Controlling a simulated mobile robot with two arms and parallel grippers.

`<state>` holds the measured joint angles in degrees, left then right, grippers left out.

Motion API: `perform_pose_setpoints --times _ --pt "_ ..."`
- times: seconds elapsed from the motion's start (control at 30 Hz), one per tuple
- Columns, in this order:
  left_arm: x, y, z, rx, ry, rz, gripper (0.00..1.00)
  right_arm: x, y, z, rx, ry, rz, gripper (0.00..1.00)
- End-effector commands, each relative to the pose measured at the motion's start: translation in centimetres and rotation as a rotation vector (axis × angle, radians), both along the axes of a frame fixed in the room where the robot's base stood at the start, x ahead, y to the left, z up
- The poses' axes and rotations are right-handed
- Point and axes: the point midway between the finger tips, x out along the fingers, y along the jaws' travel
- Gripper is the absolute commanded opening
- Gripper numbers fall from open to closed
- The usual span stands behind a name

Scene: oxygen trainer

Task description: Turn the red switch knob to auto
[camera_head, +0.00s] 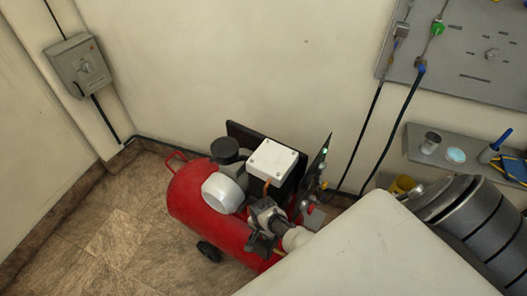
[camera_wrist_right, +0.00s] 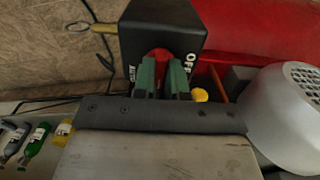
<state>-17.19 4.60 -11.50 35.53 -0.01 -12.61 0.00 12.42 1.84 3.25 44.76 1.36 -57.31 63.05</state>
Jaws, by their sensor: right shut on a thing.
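The red switch knob (camera_wrist_right: 160,54) sits on a black switch box (camera_wrist_right: 162,18) in the right wrist view. White lettering reads OFF to its right, and a partly hidden word that looks like AUTO is to its left. My right gripper (camera_wrist_right: 161,78) has its two green fingers closed on either side of the knob. The fingers cover much of the knob, so I cannot tell where it points. In the head view my right gripper (camera_head: 264,224) is at the red compressor (camera_head: 200,205), and the knob is hidden there. My left gripper is not in view.
A silver grilled cover (camera_wrist_right: 287,112) and a yellow cap (camera_wrist_right: 200,95) are close to the gripper. A white box (camera_head: 272,160) tops the compressor. A grey wall switch (camera_head: 82,66) is at the left. A shelf (camera_head: 468,172) with small items is at the right. Floor at left is clear.

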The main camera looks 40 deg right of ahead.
Motion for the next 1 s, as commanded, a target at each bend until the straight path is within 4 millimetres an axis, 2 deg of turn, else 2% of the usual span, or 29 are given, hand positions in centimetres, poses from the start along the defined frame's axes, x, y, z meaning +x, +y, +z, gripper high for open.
perform_pose_setpoints --times 0.5,0.53,0.7,1.0 --pt "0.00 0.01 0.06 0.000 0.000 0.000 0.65 0.13 -0.14 0.06 -0.003 -0.003 -0.020 0.00" --pt "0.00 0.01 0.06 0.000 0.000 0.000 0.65 0.13 -0.14 0.07 -0.003 -0.003 -0.020 0.16" --pt "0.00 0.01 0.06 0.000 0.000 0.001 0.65 0.10 -0.11 0.05 -0.002 -0.003 -0.019 0.38" --pt "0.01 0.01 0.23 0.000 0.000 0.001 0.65 0.03 -0.04 0.31 -0.001 -0.001 -0.018 0.38"
